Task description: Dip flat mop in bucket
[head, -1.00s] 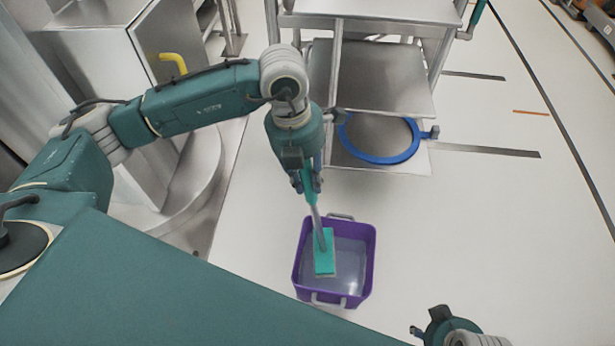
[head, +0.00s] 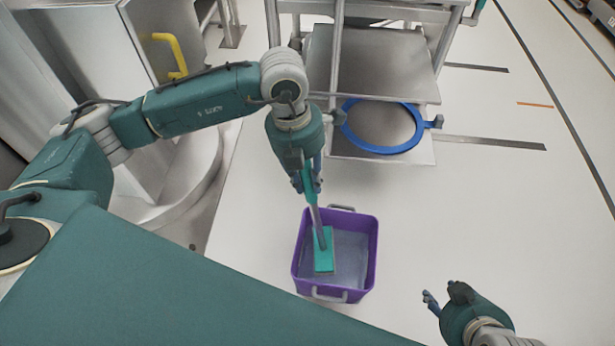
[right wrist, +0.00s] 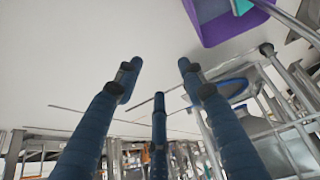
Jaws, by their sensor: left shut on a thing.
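The purple bucket (head: 299,262) stands on the floor in the head view, with grey handles and greyish water inside. Its purple wall also shows at the top of the right wrist view (right wrist: 215,28). My left gripper (head: 309,190) is shut on the handle of the flat mop (head: 324,250), above the bucket's far left part. The mop's teal head is inside the bucket's rim. I cannot tell whether it touches the water. My right gripper (head: 437,304) is to the right of the bucket, apart from it. In the right wrist view its fingers (right wrist: 150,85) are spread and empty.
A metal cart (head: 380,60) with shelves stands behind the bucket, with a blue ring (head: 383,149) on its low shelf. A metal machine with a yellow handle (head: 172,55) is at the upper left. The floor right of the bucket is clear.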

